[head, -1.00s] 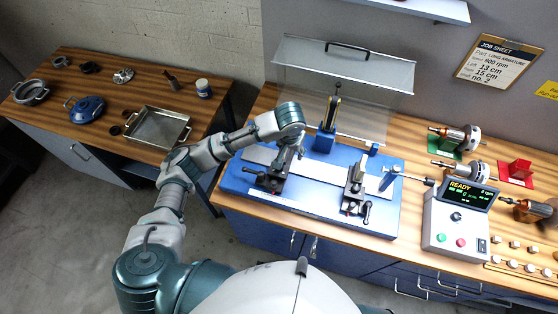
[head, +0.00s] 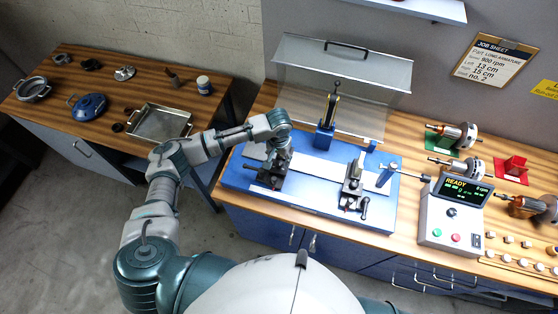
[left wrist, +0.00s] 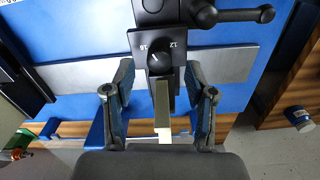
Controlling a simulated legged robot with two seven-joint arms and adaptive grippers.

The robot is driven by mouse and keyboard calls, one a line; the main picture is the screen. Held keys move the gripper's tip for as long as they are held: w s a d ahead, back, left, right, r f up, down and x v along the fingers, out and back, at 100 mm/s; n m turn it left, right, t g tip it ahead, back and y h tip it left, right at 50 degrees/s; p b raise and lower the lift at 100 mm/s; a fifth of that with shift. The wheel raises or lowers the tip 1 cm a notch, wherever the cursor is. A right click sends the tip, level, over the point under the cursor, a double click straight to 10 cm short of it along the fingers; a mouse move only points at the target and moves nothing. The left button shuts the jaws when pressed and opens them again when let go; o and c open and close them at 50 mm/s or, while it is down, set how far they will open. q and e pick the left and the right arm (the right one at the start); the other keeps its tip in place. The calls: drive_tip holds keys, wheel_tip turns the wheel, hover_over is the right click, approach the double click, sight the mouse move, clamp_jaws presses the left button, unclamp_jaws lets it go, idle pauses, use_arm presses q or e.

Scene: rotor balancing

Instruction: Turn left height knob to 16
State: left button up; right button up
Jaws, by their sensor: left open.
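The left support (head: 268,180) is a dark block with a lever, on the left end of the blue balancing machine base (head: 305,199). In the left wrist view the left height knob (left wrist: 158,59) is a dark round knob with a small white mark, on a dark dial plate. Figures stand by it; "12" reads at its right, the left one looks like 18. I cannot tell the exact setting. My left gripper (left wrist: 159,78) is open, its fingers either side of a pale upright bar below the knob. In the head view my left gripper (head: 279,156) hides part of the support. My right gripper is not in view.
The right support (head: 352,188) stands on the same base. A tall blue post (head: 326,125) and a clear raised cover (head: 340,75) are behind. The control box (head: 450,220) reads READY. The job sheet (head: 494,60) says left 13 cm, right 15 cm.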

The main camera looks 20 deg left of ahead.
sight(279, 163)
use_arm(q)
drive_tip(key=shift+f, duration=1.65)
clamp_jaws()
drive_tip(key=shift+n, duration=0.3)
drive_tip(key=n, duration=0.2)
drive_tip(key=shift+d+n, duration=0.1)
drive_tip(key=shift+n, duration=1.8)
drive_tip(key=shift+w+r, duration=0.1)
